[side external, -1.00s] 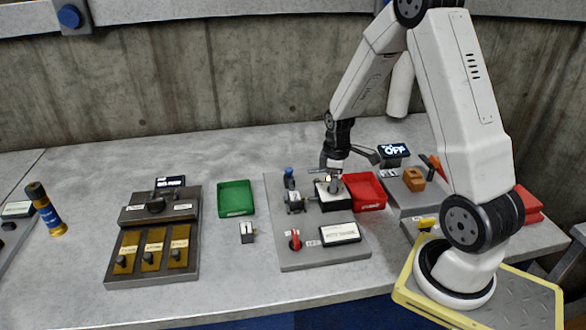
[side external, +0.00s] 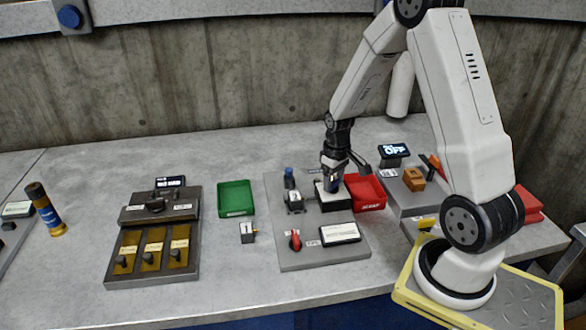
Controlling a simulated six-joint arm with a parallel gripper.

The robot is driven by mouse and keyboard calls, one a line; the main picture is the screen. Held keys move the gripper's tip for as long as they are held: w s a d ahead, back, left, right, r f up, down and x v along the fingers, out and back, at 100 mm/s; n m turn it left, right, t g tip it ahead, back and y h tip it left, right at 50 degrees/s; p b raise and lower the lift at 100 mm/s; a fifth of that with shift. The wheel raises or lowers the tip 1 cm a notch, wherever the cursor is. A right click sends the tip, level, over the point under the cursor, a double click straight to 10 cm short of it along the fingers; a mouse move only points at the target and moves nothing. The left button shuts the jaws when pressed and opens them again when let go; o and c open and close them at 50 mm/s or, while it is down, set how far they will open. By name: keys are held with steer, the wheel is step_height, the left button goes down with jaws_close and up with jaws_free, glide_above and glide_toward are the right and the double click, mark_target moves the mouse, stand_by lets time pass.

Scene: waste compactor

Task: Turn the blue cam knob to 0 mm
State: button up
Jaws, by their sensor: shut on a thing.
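My gripper (side external: 333,183) points down over a dark box (side external: 338,206) with a pale front on the grey panel. It is low, close to the box top, and shut on a small dark blue part there, which I take to be the blue cam knob (side external: 333,181). The jaws hide most of it. I cannot read its angle or any scale marks. A second blue-capped piece (side external: 289,174) stands upright to the left, apart from the gripper, behind a small grey mechanism (side external: 295,202).
A red tray (side external: 366,204) sits right beside the box. A red handle (side external: 295,240) and a white label plate (side external: 340,232) are in front. A green tray (side external: 235,212) is left of the panel. A display reading OFF (side external: 394,150) stands behind right.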

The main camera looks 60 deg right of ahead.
mark_target(333, 180)
steer(key=m, duration=0.7)
stand_by(0.6)
steer(key=o, duration=1.3)
steer(key=shift+r, duration=0.15)
steer(key=shift+r, duration=3.75)
steer(key=s+a+n+t, duration=0.1)
steer(key=a+n, duration=0.2)
steer(key=a, duration=0.3)
steer(key=s+a+n, duration=0.2)
steer(key=a+n, duration=0.1)
steer(key=a, duration=0.4)
steer(key=s+a+n+t, duration=0.1)
steer(key=s+a+n, duration=0.1)
steer(key=a, duration=0.4)
steer(key=shift+a+f+n+t, duration=0.2)
steer(key=shift+f+n+t, duration=0.1)
steer(key=shift+n, duration=0.2)
